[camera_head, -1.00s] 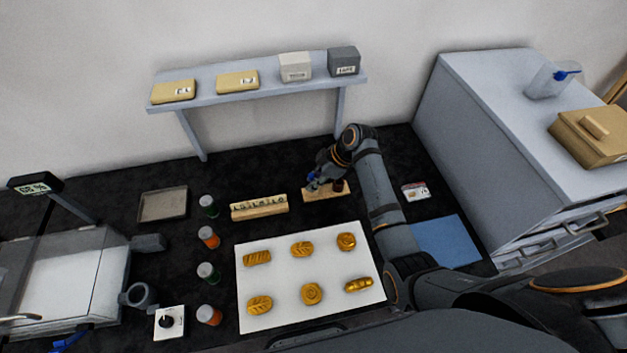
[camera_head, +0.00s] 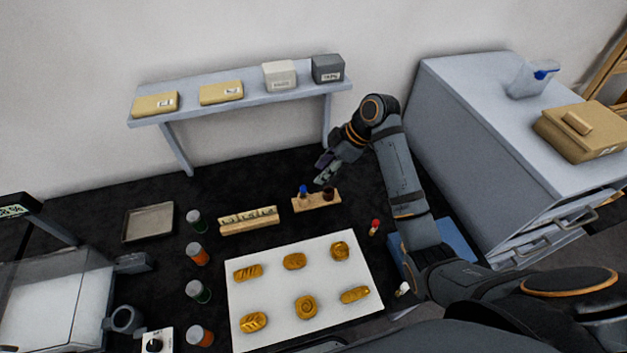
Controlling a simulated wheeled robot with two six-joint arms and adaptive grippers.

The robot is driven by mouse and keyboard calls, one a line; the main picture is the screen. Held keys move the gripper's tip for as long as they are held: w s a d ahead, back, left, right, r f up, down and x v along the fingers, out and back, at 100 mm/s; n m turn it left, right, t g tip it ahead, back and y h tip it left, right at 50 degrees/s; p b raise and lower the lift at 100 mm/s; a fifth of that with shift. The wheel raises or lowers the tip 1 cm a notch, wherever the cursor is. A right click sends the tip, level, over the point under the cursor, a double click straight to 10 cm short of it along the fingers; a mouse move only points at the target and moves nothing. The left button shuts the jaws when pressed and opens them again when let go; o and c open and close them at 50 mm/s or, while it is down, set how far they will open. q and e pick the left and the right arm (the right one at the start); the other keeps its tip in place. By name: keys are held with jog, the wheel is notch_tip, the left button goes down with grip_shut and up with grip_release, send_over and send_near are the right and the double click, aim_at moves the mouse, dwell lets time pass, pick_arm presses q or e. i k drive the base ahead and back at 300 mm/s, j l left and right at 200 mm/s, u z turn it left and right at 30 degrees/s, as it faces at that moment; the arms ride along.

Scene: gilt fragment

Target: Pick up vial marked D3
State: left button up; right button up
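A small wooden rack (camera_head: 316,203) stands on the black worktop behind the white sheet. In it stand a blue-capped vial (camera_head: 303,191) and a dark brown vial (camera_head: 327,194). A small red-capped vial (camera_head: 375,227) stands right of the sheet, and a white-capped one (camera_head: 402,289) is nearer me beside my arm. No D3 marking can be read on any of them. My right gripper (camera_head: 324,169) is just above and behind the rack, its fingers apart, with nothing seen between them. My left gripper is out of view.
A white sheet (camera_head: 285,327) bears several gilt pieces. A shelf (camera_head: 190,107) stands behind, a grey cabinet (camera_head: 465,150) at right.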

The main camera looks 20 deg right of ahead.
aim_at(405, 287)
jog(key=k, duration=1.5)
